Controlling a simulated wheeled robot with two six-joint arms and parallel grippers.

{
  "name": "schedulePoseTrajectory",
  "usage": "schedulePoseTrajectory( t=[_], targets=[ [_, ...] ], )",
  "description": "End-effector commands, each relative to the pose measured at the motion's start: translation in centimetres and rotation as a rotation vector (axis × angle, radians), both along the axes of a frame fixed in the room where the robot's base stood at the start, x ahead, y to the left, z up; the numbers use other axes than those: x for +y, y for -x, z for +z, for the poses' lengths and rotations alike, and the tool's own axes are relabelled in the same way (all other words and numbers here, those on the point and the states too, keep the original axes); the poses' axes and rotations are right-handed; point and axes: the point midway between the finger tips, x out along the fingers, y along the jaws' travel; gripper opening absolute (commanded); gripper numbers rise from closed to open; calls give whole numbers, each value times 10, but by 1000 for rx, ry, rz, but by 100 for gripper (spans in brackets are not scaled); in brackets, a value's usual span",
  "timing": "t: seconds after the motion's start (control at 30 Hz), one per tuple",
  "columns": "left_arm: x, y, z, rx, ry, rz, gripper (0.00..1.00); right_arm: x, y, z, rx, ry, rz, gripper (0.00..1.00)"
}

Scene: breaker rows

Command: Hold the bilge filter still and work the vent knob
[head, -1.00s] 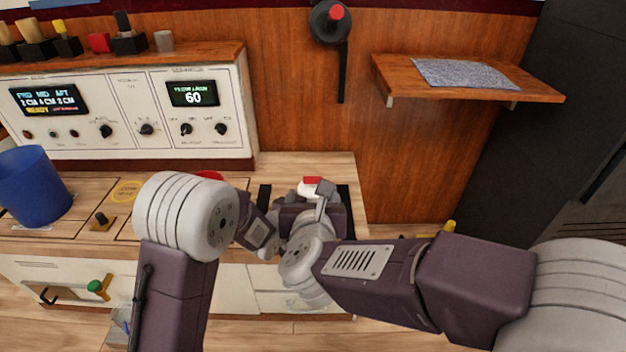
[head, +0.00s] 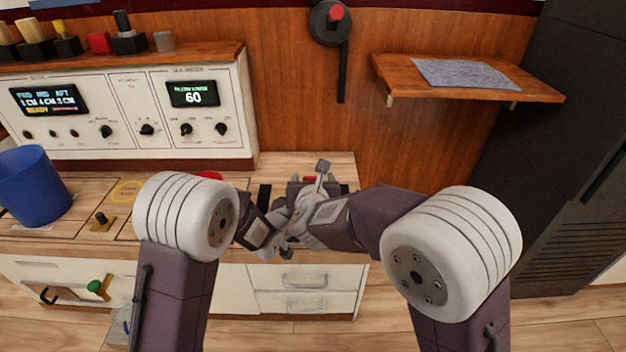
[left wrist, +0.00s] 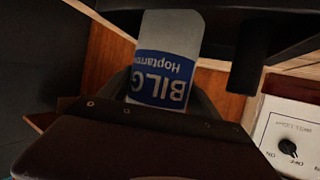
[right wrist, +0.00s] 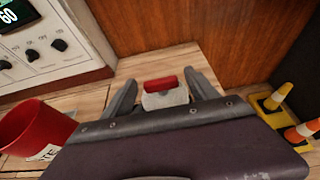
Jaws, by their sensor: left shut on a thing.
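The bilge filter (left wrist: 165,60) is a pale cylinder with a blue label, seen in the left wrist view. My left gripper (head: 278,232) is shut on its body at the counter's front. The vent knob (right wrist: 161,85) is a red bar on the filter's pale top in the right wrist view; a bit of it shows in the head view (head: 310,179). My right gripper (right wrist: 163,95) is open, with one finger on each side of the knob and gaps between. In the head view my grippers and arms hide most of the filter.
A blue bin (head: 30,188) stands on the counter at left. A red container (right wrist: 35,128) stands left of the filter in the right wrist view. A control panel (head: 125,115) rises behind. A wooden shelf (head: 540,91) juts from the wall at right.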

Motion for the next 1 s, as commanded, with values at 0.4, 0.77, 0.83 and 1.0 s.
schedulePoseTrajectory(
  t=[0.4,0.77,0.83,1.0],
  targets=[
    [0,-1,2,-4,2,0,0,-1,-1,2,-7,-1,38,6],
    [-1,0,1,-2,0,-3,0,-4,-2,4,-11,-5,237,6],
    [-1,0,1,-3,-1,-4,0,-4,-2,3,-9,-3,258,6],
    [-1,0,1,-2,-1,-3,0,-4,-1,2,-5,-2,280,6]
  ],
)
